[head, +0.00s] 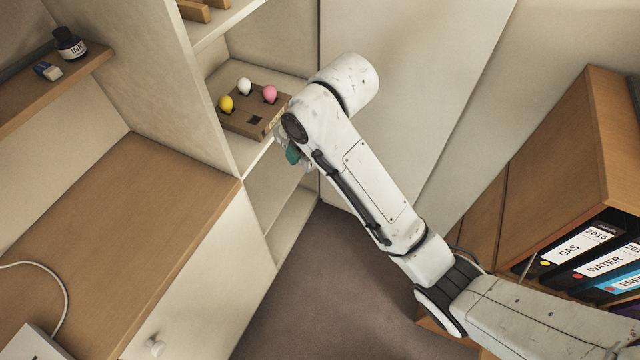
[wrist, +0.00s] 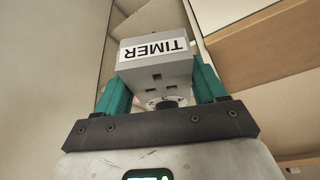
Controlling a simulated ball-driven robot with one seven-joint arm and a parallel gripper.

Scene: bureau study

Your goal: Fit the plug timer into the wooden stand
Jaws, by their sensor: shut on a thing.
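The plug timer (wrist: 155,72) is a grey block with a white "TIMER" label and small dark holes. In the wrist view it sits between the teal fingers of my gripper (wrist: 158,84), which is shut on it. In the head view only part of my gripper (head: 292,155) shows, by the shelf's front edge; my arm hides the rest and the timer cannot be made out. A flat brown block (head: 240,122), apparently the wooden stand, lies on the cabinet shelf. It carries a yellow, a white and a pink rounded piece and has a dark square spot near its front.
The shelf bay has a side wall (head: 185,85) on its left and a tall pale panel (head: 400,60) on its right. A wooden desktop (head: 110,220) lies at left. Binders (head: 585,245) stand in a wooden case at right. Dark floor is open below.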

